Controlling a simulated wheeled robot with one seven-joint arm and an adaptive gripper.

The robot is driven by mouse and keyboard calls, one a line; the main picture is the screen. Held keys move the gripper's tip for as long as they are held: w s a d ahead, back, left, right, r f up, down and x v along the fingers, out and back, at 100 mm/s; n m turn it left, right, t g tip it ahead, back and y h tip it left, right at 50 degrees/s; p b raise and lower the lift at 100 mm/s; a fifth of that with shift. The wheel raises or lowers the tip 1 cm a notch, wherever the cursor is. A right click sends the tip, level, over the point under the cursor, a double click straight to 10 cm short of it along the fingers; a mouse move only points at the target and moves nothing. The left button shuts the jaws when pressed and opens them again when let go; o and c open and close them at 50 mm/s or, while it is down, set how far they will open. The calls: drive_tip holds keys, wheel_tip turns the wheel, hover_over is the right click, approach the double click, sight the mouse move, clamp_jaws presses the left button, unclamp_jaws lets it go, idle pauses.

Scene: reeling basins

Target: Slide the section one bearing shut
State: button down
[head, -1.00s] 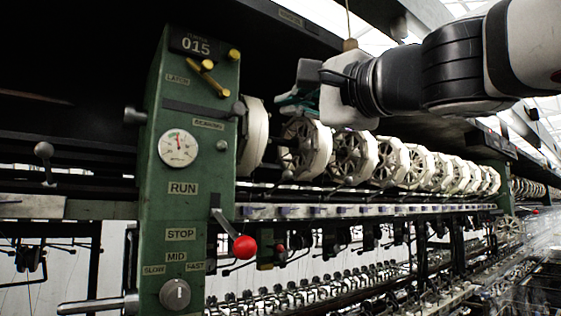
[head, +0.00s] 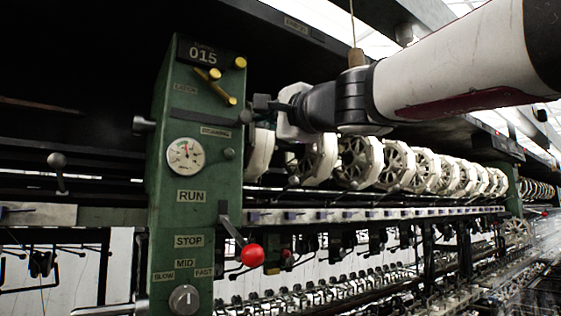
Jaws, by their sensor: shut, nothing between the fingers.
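The green section post (head: 195,160) carries the number plate 015 (head: 203,54). A small bearing label (head: 216,132) sits on its face, under a dark horizontal strip (head: 200,118). A dark round knob (head: 246,117) shows at the strip's right end, by the post's right edge; I cannot tell whether the bearing is open or shut. A yellow-tipped latch lever (head: 222,87) slants above the strip. My gripper (head: 262,103) reaches in from the right, shut and empty, its dark tip close to the knob. I cannot tell whether they touch.
White spoked reels (head: 358,160) run in a row to the right, just under my arm. A red-balled lever (head: 252,255) sticks out below on the post. A gauge (head: 186,156) is on its face. A wooden piece (head: 356,57) hangs by a cord above my arm.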

sight(241, 116)
drive_tip(key=shift+w+a, duration=0.2)
drive_tip(key=shift+w, duration=0.05)
idle(0.3)
drive_tip(key=shift+s+a, duration=0.3)
drive_tip(key=shift+a, duration=0.2)
drive_tip(key=shift+s+a, duration=0.55)
drive_tip(key=shift+a, duration=0.2)
drive_tip(key=shift+s+a, duration=0.55)
drive_tip(key=shift+a, duration=0.35)
drive_tip(key=shift+s+a, duration=0.5)
drive_tip(key=shift+a, duration=0.2)
drive_tip(key=shift+s+a, duration=0.5)
drive_tip(key=shift+a, duration=0.2)
